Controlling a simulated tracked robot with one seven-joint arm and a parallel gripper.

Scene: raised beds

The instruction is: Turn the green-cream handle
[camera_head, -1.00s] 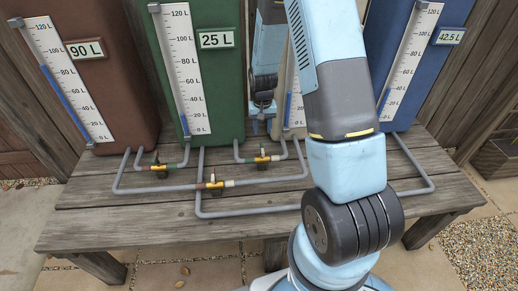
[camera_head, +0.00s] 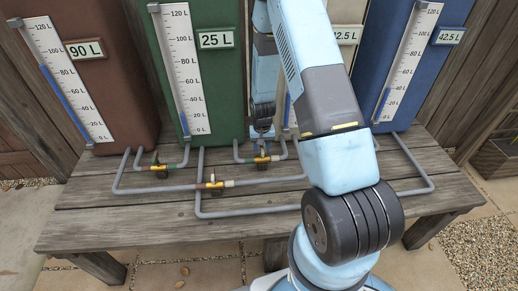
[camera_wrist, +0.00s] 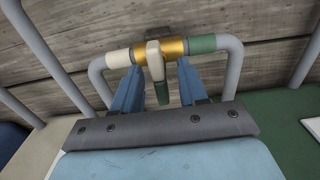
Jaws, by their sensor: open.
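The green-cream handle (camera_wrist: 160,88) sits on a brass valve between a cream collar and a green collar in the wrist view. Its upper part is cream and its lower part green, pointing down the picture. My gripper (camera_wrist: 158,68) is open, with one blue finger on each side of the handle; gaps show, and I see no clear contact. In the head view the green-cream valve (camera_head: 262,160) is the rear right one, on the pipe from the green tank. My gripper (camera_head: 262,144) is just above and behind it there, partly hiding the handle.
Two other valves stand close by: one at left (camera_head: 159,169) and one in front (camera_head: 214,184). Grey pipes (camera_head: 250,212) run over the wooden table (camera_head: 140,222). Brown (camera_head: 105,75), green (camera_head: 222,75), cream (camera_head: 345,55) and blue (camera_head: 425,75) tanks stand behind.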

